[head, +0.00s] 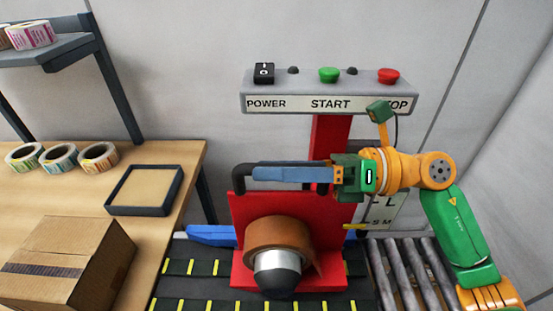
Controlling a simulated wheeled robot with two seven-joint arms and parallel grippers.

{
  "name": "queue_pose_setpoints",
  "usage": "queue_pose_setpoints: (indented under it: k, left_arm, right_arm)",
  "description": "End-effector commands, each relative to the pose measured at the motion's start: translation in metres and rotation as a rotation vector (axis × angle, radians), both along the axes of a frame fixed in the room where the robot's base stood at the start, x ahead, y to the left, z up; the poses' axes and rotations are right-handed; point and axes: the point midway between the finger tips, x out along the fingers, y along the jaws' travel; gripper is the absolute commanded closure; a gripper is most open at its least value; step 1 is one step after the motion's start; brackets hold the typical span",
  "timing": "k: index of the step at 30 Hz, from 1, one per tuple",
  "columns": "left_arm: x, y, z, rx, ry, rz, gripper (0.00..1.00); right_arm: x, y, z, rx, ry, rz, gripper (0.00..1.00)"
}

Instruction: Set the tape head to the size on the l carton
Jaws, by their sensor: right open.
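The red tape head (240,215) stands over the belt, with a brown tape roll (278,232) on its front. A black handle (238,176) bends out at its upper left. A white size scale (396,212) on its right shows "L" above and "S M" lower; part is hidden behind my arm. A yellow pointer (355,227) is near the lower letters. My right gripper (256,173) comes from the right, open, its fingers reaching left across the head's top, by the handle; contact is unclear. A brown carton (90,265) sits on the table; no size letter shows on it. My left gripper is out of view.
A control panel (290,88) with POWER, START and a red button is above the head. Rollers (400,270) lie to the right. The wooden table (165,155) at left holds label rolls (58,158) and a dark-rimmed tray (178,190). A shelf (60,52) hangs above.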

Motion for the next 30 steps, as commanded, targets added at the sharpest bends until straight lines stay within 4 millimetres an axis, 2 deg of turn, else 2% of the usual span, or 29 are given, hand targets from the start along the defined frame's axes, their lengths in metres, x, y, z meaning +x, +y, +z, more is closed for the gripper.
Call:
queue_pose_setpoints:
  k: [6, 7, 12, 13, 30]
  left_arm:
    - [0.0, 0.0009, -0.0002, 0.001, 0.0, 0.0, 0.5]
    - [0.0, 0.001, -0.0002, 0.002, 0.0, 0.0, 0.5]
    - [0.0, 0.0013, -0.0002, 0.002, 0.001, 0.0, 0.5]
    - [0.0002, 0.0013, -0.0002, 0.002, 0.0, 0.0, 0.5]
    - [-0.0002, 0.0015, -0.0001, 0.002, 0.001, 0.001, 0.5]
  right_arm:
    - [0.0, 0.0007, -0.0005, 0.0, 0.0, 0.0, 0.48]
    - [0.0, 0.0007, -0.0005, 0.0, 0.0, 0.0, 0.51]
    - [-0.0001, 0.0005, -0.0004, 0.001, 0.0, 0.001, 0.96]
    - [-0.0001, 0.0005, -0.0003, 0.0, 0.0, 0.0, 1.0]
    - [0.0001, 0.0003, 0.0001, 0.001, 0.001, -0.001, 1.0]
